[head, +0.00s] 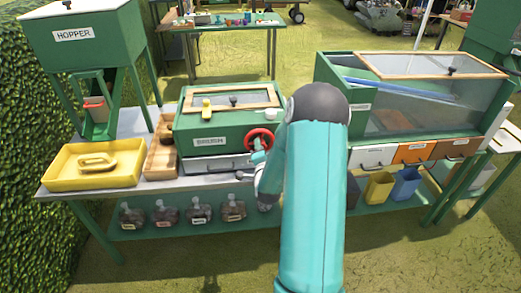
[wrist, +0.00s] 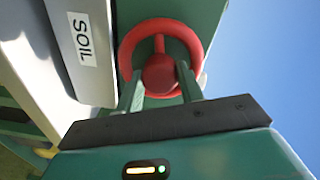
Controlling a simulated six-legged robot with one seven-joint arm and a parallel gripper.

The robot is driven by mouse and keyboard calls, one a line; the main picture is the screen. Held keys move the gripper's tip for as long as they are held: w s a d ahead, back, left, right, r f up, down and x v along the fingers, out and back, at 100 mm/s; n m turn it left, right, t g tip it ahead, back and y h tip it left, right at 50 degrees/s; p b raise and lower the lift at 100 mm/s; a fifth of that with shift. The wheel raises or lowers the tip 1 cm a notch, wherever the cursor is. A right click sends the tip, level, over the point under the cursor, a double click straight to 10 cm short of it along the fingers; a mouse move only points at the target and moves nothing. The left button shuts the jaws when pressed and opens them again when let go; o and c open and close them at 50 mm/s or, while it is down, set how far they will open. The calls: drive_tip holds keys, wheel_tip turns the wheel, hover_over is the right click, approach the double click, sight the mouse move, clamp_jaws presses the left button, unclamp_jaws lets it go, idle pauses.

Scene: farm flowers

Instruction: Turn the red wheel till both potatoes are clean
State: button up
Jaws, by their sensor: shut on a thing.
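The red wheel (head: 260,138) is on the right part of the front of a green box (head: 222,130) with a windowed lid. In the wrist view the red wheel (wrist: 161,25) shows as a ring with a spoke and a round red part at its lower middle. My gripper (wrist: 161,84) is shut on that red part, one finger on each side. In the head view my gripper (head: 258,156) is small and partly hidden by my arm. I see no potatoes; the inside of the box cannot be made out.
A drawer labelled SOIL (wrist: 85,45) is left of the wheel. A yellow tray (head: 95,180) and a wooden tray (head: 160,160) stand left of the box. A large glass-fronted green case (head: 425,115) stands right. A green hopper (head: 85,40) is at far left.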

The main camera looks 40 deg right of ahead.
drive_tip(key=shift+s+f+m+t, duration=0.1)
drive_tip(key=shift+m+t, duration=0.2)
drive_tip(key=shift+m, duration=6.6)
drive_tip(key=o, duration=1)
drive_tip(key=shift+c, duration=0.2)
drive_tip(key=shift+o, duration=0.2)
drive_tip(key=v, duration=1.3)
drive_tip(key=shift+s+r, duration=0.2)
drive_tip(key=shift+s, duration=0.2)
